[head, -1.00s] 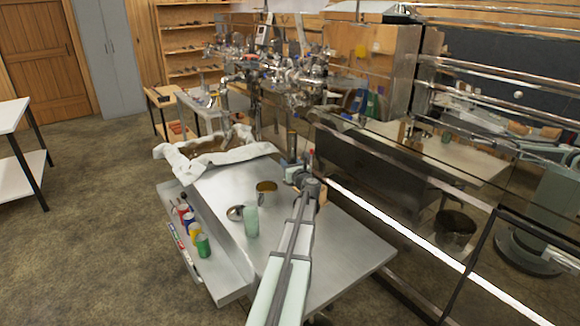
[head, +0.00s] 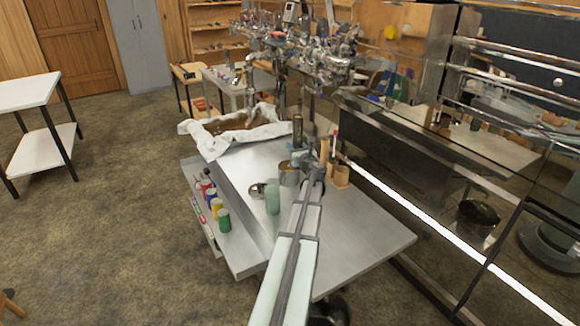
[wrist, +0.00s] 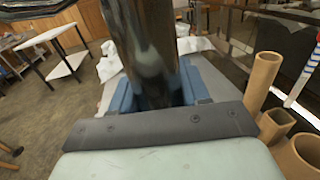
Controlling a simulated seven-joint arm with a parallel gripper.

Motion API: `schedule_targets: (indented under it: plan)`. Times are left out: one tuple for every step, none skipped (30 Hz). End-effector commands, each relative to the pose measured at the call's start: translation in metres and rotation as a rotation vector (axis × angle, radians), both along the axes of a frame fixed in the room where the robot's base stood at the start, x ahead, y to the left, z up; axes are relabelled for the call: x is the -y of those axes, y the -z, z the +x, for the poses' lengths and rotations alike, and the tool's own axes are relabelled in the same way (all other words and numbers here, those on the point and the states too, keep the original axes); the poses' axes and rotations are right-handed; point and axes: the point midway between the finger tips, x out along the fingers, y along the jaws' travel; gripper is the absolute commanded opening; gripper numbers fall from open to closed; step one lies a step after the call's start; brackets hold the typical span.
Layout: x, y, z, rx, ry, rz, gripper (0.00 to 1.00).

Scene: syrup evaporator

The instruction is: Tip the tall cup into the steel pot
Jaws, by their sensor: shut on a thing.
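The tall cup (head: 297,130) is a dark, shiny metal cylinder. In the wrist view the tall cup (wrist: 145,45) stands roughly upright between the blue jaws. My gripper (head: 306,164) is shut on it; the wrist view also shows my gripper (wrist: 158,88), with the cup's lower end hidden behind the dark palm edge. The steel pot (head: 289,178) stands on the metal table, close to the left of my gripper in the head view, partly behind it. I cannot tell the exact gap between cup and pot.
Left of the pot are a small metal bowl (head: 257,190) and a pale green cup (head: 273,199). Tan tubes (head: 342,177) and a red-tipped stick (head: 335,146) stand close right. A side shelf (head: 246,258) holds coloured bottles. The table's right front is clear.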

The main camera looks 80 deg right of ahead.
Motion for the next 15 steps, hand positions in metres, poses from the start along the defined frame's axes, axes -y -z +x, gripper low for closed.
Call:
schedule_targets:
  plan:
    - [0.006,0.006,0.009,0.002,-0.008,0.001,0.0]
    - [0.008,0.009,0.014,0.002,-0.012,0.001,0.0]
    - [0.011,0.014,0.02,0.001,-0.017,0.001,0.0]
    - [0.013,0.016,0.025,0.001,-0.02,0.001,0.0]
    - [0.016,0.019,0.027,0.002,-0.021,0.0,0.0]
    - [0.02,0.022,0.031,0.002,-0.02,0.0,0.0]
    - [0.022,0.025,0.033,0.001,-0.02,0.001,0.0]
    - [0.024,0.027,0.036,0.001,-0.02,0.001,0.0]
    - [0.027,0.031,0.04,0.002,-0.02,0.001,0.0]
    - [0.031,0.033,0.041,0.002,-0.016,0.001,0.0]
    - [0.035,0.034,0.042,0.002,-0.012,0.001,0.0]
    - [0.039,0.037,0.043,0.001,-0.007,0.001,0.0]
    - [0.041,0.038,0.043,0.001,-0.004,0.001,0.0]
    - [0.044,0.04,0.044,0.002,-0.001,0.0,0.0]
    - [0.049,0.04,0.042,0.002,0.007,0.0,0.0]
